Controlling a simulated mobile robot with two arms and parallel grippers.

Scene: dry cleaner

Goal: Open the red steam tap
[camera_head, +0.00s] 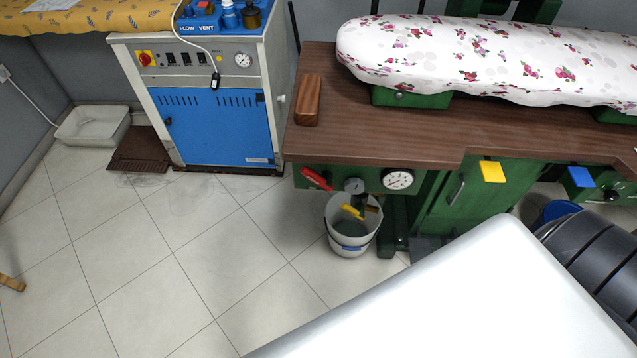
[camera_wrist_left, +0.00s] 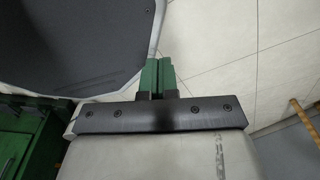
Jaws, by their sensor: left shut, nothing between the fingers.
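The red steam tap (camera_head: 317,179) is a red lever handle on the green panel under the front left corner of the brown ironing table. Neither gripper shows in the head view, so the gap from gripper to tap cannot be told.
A yellow-handled valve (camera_head: 352,212) hangs below the panel over a white bucket (camera_head: 351,240) on the floor. The brown table (camera_head: 400,130) carries a flowered ironing board (camera_head: 490,60). A blue steam machine (camera_head: 222,125) stands at the left.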

